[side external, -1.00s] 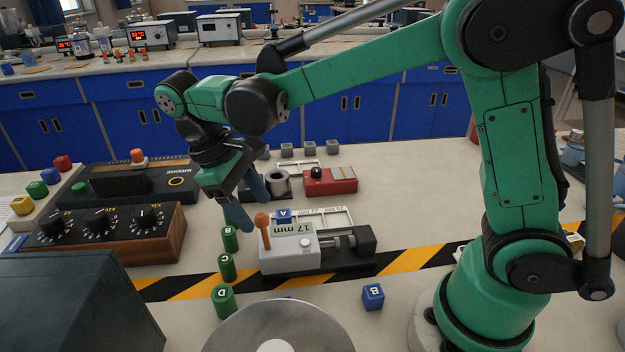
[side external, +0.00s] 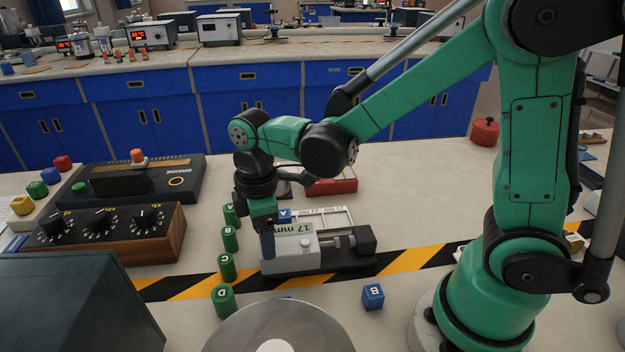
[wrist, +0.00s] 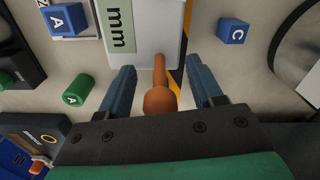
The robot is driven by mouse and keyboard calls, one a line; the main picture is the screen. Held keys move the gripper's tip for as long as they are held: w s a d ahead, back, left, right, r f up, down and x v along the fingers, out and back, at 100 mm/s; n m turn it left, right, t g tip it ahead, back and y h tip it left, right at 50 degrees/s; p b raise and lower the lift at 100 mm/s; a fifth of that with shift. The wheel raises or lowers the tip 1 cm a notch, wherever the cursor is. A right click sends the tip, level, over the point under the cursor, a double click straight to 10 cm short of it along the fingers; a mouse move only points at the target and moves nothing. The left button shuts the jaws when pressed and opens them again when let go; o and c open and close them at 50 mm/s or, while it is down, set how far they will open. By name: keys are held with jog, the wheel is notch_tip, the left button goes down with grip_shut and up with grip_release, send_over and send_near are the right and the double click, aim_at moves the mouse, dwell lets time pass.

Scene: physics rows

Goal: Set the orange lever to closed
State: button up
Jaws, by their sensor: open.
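The orange lever (wrist: 159,72), with its round knob, stands at the end of the grey-white device with the 17 mm display (side external: 295,250). My gripper (side external: 267,250) is down at the left end of this device and hides the lever in the side view. In the wrist view my open gripper (wrist: 161,75) has one blue finger on each side of the lever. Gaps show between the lever and both fingers, so it is not gripped.
Several green cylinders (side external: 227,267) stand in a row close left of the device. A blue cube (side external: 372,296) lies at its front right. Another blue cube (wrist: 233,31) shows in the wrist view. A wooden knob box (side external: 110,235) and a round metal plate (side external: 280,330) are nearby.

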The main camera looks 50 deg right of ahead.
jog(key=shift+f, duration=0.15)
grip_shut()
dwell(1.4)
